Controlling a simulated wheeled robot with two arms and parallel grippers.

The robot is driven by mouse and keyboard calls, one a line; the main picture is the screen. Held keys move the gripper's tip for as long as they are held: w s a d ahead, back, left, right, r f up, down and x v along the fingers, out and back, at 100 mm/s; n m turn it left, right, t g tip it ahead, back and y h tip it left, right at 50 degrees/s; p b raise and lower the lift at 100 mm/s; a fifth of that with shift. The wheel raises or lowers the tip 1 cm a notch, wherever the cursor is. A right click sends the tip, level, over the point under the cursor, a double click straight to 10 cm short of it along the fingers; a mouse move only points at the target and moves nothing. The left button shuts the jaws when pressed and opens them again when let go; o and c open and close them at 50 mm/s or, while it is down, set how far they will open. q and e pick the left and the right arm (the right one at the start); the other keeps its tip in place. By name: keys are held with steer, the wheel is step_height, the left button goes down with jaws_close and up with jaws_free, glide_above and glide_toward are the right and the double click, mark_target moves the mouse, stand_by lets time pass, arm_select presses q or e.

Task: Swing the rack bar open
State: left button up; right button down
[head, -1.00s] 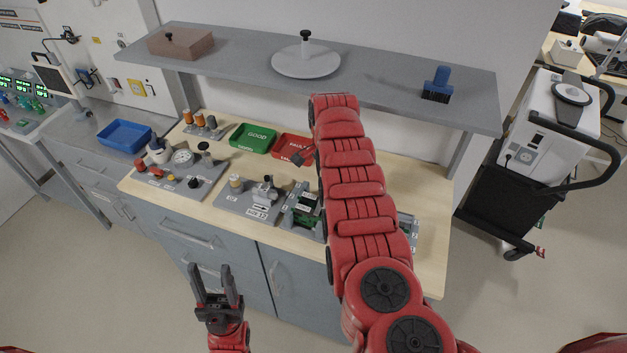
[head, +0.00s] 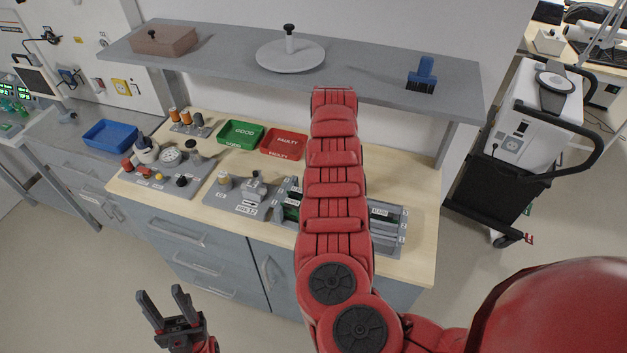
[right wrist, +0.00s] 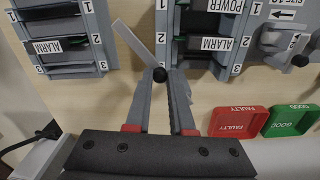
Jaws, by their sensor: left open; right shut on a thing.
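In the right wrist view my right gripper (right wrist: 161,82) is shut on the black knob (right wrist: 160,74) at the end of a thin grey rack bar (right wrist: 134,44). The bar slants up and left from the knob, across the gap between two slotted racks. One rack (right wrist: 70,45) has an ALARM card; the other (right wrist: 207,22) has POWER and ALARM cards. In the head view, one rack (head: 388,222) shows right of my right arm, which hides my right gripper and the bar. My left gripper (head: 161,294) is open and empty, in front of the cabinet.
A red FAULTY tray (head: 284,144) and green GOOD tray (head: 240,134) stand at the back of the bench. A grey fixture (head: 235,197) stands left of the racks. A shelf (head: 215,58) hangs above. A cart (head: 500,150) stands at the right.

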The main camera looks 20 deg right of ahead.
steer(key=shift+d+n+b, duration=0.35)
steer(key=shift+n+b, duration=0.15)
steer(key=shift+n, duration=0.1)
steer(key=c, duration=0.8)
jaws_free()
steer(key=shift+o, duration=0.2)
